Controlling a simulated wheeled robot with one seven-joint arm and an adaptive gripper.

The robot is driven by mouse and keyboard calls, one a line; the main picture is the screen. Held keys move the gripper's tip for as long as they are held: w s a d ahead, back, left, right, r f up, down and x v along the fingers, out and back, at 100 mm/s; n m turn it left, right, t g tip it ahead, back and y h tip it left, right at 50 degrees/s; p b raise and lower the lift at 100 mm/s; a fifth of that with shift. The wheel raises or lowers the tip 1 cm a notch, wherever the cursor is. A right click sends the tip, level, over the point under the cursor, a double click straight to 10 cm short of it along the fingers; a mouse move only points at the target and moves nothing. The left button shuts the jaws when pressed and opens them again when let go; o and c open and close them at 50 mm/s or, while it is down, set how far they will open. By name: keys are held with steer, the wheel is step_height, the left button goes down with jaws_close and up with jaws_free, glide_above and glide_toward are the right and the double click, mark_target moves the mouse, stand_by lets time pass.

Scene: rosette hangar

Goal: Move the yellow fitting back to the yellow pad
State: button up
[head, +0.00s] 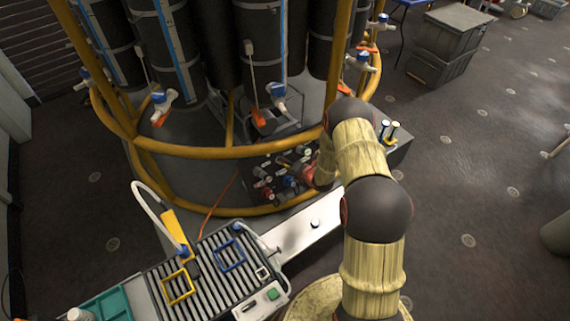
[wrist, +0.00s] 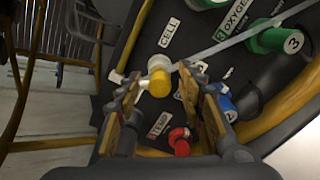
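The yellow fitting (wrist: 159,84) has a round yellow end and a pale cap, and sits at the dark labelled panel below the CELL label in the wrist view. My gripper (wrist: 161,76) is open, with one finger on each side of the fitting; a gap shows to the right finger, and I cannot tell whether the left one touches. The yellow pad appears as a yellow square outline (head: 177,287) on the slatted bench top at lower left.
A blue square outline (head: 230,255) lies on the same slatted bench top (head: 208,268). Red (wrist: 180,141), blue (wrist: 224,102) and green (wrist: 274,40) fittings crowd the panel. Yellow rails (head: 200,151) curve around the tanks. A white hose (head: 158,208) arches over the bench.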

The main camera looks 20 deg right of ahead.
steer(key=shift+b, duration=0.3)
stand_by(0.4)
steer(key=shift+c, duration=0.2)
jaws_close()
stand_by(0.4)
steer(key=shift+s+r, duration=0.1)
steer(key=shift+s, duration=0.1)
stand_by(0.4)
steer(key=shift+p+v, duration=1.25)
steer(key=shift+v, duration=1.6)
steer(key=shift+d, duration=0.1)
